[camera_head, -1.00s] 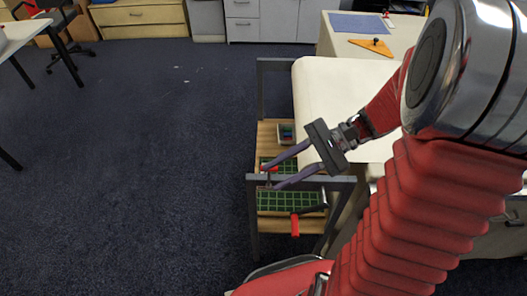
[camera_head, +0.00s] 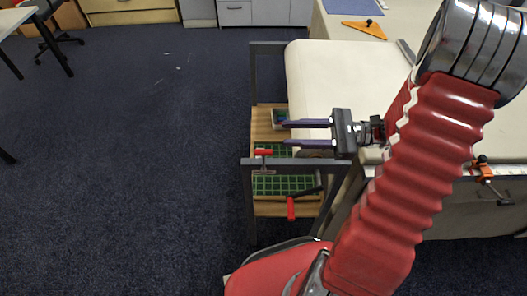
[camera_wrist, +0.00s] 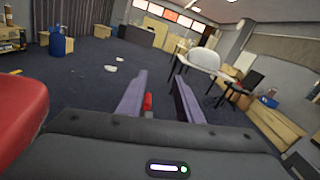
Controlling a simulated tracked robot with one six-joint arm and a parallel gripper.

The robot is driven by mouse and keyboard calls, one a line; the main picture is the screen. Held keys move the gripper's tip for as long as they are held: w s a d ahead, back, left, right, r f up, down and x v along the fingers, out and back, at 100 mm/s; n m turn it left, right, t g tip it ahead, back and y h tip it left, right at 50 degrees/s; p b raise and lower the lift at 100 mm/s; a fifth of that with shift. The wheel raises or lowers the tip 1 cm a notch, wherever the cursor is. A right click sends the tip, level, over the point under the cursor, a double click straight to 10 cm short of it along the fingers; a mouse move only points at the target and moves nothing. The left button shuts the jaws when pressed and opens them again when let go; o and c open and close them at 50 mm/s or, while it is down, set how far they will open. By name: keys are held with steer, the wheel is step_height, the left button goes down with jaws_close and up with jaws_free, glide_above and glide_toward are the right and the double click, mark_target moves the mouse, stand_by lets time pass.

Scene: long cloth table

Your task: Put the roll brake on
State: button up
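Two red-handled parts show at the table's end frame in the head view. One is a small red T-shaped handle (camera_head: 263,152) at the frame's near crossbar. The other is a red grip (camera_head: 291,208) on a dark lever lower down, hanging below the bar. I cannot tell which is the roll brake. My gripper (camera_head: 284,133) is open, its two purple fingers pointing left, above and right of the T-shaped handle. In the wrist view a red piece (camera_wrist: 148,102) shows between the open fingers, apparently beyond them; contact cannot be told.
The cream cloth table (camera_head: 330,80) lies behind my gripper. A grey end frame (camera_head: 247,190) holds a wooden shelf with green gridded mats (camera_head: 285,185) and a small box (camera_head: 279,118). An orange clamp (camera_head: 484,168) sits on the right edge.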

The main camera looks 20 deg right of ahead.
glide_toward(266, 152)
steer(key=shift+w+x, duration=0.25)
steer(key=shift+x, duration=1.05)
steer(key=x, duration=0.5)
steer(key=shift+w+a+f, duration=0.1)
steer(key=shift+a+f, duration=0.2)
steer(key=shift+f, duration=0.1)
steer(key=shift+x, duration=0.85)
steer(key=shift+c, duration=0.4)
jaws_close()
